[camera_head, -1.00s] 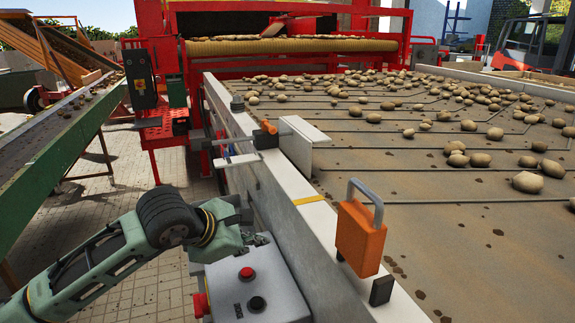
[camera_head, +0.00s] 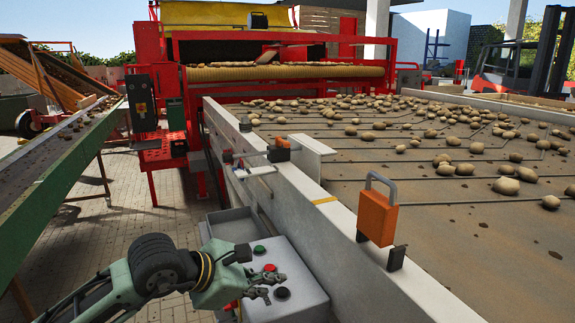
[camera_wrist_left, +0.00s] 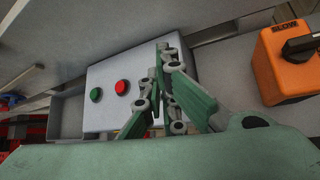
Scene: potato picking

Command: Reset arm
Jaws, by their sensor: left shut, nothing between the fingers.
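My left gripper (camera_head: 262,284) reaches in from the lower left of the head view. It is shut with nothing held, over or beside the grey control box (camera_head: 300,298). In the left wrist view its linked green fingers (camera_wrist_left: 165,85) come together in front of the box (camera_wrist_left: 105,70). A green button (camera_wrist_left: 96,95) and a red button (camera_wrist_left: 121,87) show left of the fingers. The head view also shows a black button (camera_head: 282,294) close to the fingers. I cannot tell whether the fingers touch the box. My right gripper is not in view.
The conveyor's pale side wall (camera_head: 300,190) stands right of the gripper, with an orange handled box (camera_head: 377,217) on it. The conveyor belt (camera_head: 450,240) carries many potatoes. A green-sided conveyor (camera_head: 50,190) stands at left. Open paved floor (camera_head: 130,225) lies between.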

